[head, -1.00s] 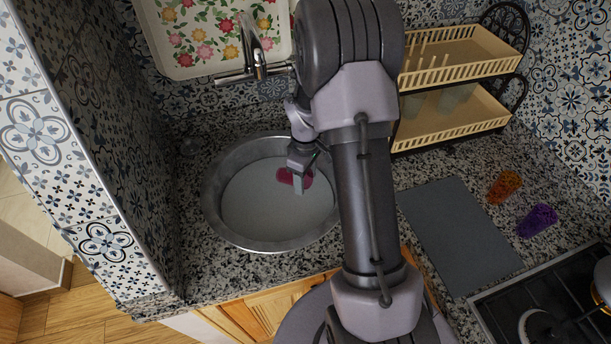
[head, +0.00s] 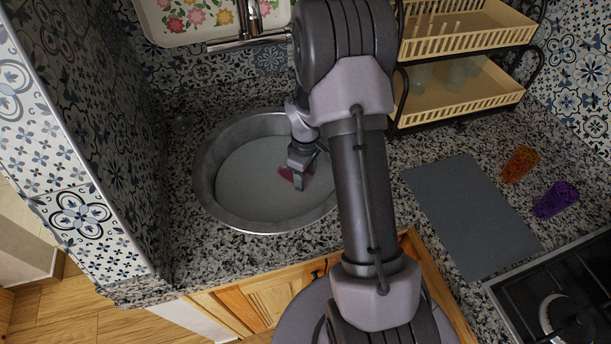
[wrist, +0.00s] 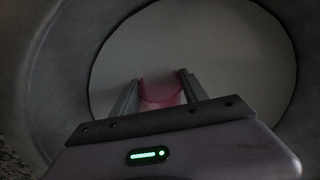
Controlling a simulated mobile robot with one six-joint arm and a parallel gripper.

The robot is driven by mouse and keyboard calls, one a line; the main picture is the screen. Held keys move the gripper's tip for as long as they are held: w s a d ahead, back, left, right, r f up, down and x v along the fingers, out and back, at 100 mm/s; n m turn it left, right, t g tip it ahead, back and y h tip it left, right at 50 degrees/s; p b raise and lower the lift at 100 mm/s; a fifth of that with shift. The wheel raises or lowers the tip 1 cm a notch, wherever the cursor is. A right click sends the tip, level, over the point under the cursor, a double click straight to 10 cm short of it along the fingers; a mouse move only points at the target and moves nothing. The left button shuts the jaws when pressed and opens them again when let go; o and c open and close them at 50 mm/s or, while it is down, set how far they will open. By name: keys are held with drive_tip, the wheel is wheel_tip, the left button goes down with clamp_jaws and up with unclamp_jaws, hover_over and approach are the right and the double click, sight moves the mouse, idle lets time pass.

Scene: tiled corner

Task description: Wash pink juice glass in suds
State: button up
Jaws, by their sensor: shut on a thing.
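The round metal sink basin (head: 207,183) holds a flat pale grey surface (head: 248,190), which fills its lower part. My gripper (head: 299,182) is inside the basin near its right side, pointing down. It is shut on the pink juice glass (head: 286,173), which is mostly hidden behind the gripper in the head view. In the wrist view the translucent pink glass (wrist: 160,92) sits between the two fingers of my gripper (wrist: 161,88), over the pale surface. I cannot tell how far the glass dips into that surface.
A faucet (head: 250,42) stands behind the basin. A two-tier beige rack (head: 460,95) is at the back right. A grey mat (head: 470,215), an orange glass (head: 519,164) and a purple glass (head: 556,199) are on the right counter, near the stove (head: 565,300). A tiled wall rises at left.

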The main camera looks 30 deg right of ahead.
drive_tip(key=shift+s+d, duration=0.2)
drive_tip(key=shift+d, duration=0.4)
drive_tip(key=shift+w+a+p, duration=0.2)
drive_tip(key=shift+a+p, duration=0.1)
drive_tip(key=shift+a, duration=0.3)
wheel_tip(320, 180, up, 18)
drive_tip(key=p, duration=1.3)
drive_tip(key=shift+f+p, duration=0.2)
drive_tip(key=shift+p, duration=0.1)
idle(1.4)
idle(0.6)
wheel_tip(320, 180, up, 4)
drive_tip(key=p, duration=0.3)
idle(0.5)
